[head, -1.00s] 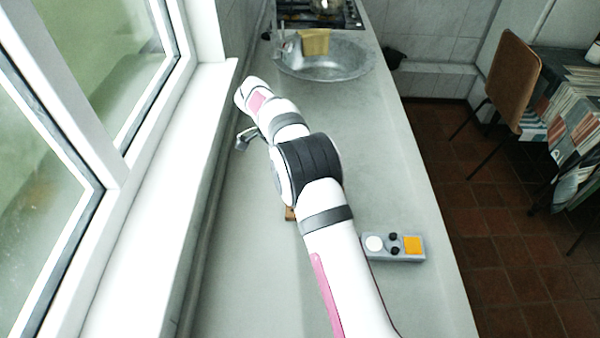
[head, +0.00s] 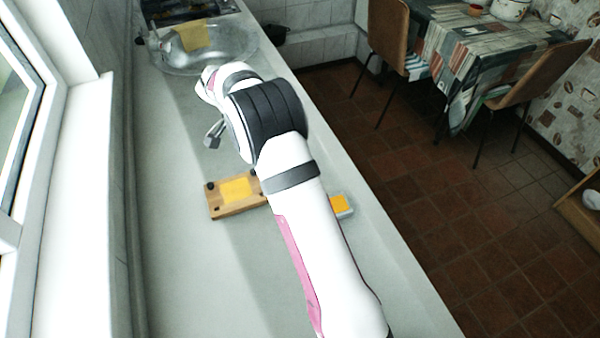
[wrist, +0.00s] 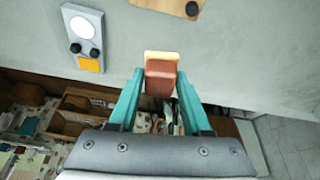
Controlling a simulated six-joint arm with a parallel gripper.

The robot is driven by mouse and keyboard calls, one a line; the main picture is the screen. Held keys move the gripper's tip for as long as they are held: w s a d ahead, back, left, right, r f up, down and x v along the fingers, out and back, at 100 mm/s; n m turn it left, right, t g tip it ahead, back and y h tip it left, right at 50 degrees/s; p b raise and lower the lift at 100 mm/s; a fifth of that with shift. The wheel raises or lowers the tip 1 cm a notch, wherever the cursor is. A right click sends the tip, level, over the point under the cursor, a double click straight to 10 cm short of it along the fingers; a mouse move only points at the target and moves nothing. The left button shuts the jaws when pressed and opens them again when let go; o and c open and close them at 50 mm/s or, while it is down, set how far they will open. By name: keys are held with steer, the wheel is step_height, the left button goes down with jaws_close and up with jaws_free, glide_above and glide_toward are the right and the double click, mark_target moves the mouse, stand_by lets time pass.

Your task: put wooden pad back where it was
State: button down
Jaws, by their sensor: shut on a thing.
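The wooden pad (wrist: 161,64) is a small block with a pale top and a reddish-brown side. In the wrist view it sits between the two teal fingers of my gripper (wrist: 160,76), which is shut on it. It appears near the counter's edge in that view; I cannot tell its height above the counter. In the head view my arm hides the pad, and only a grey part of my gripper (head: 213,133) shows beside the arm.
A wooden board (head: 235,195) with a yellow square and dark knobs lies on the grey counter (head: 190,270). A grey board (head: 342,206) with an orange square is mostly behind my arm; the wrist view shows it too (wrist: 85,35).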

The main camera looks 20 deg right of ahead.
steer(key=s+d+n+t, duration=0.1)
steer(key=s+d, duration=0.3)
steer(key=d, duration=0.4)
steer(key=s+d+n, duration=0.2)
steer(key=s+d, duration=0.2)
steer(key=d, duration=0.5)
steer(key=w+a+f, duration=0.4)
steer(key=a, duration=0.1)
steer(key=w+a+f, duration=0.2)
steer(key=w+a, duration=0.1)
steer(key=shift+w+a+f, duration=0.1)
steer(key=shift+f, duration=0.1)
steer(key=shift+w+a+f, duration=0.1)
steer(key=shift+f, duration=2.15)
steer(key=shift+c, duration=1.7)
jaws_free()
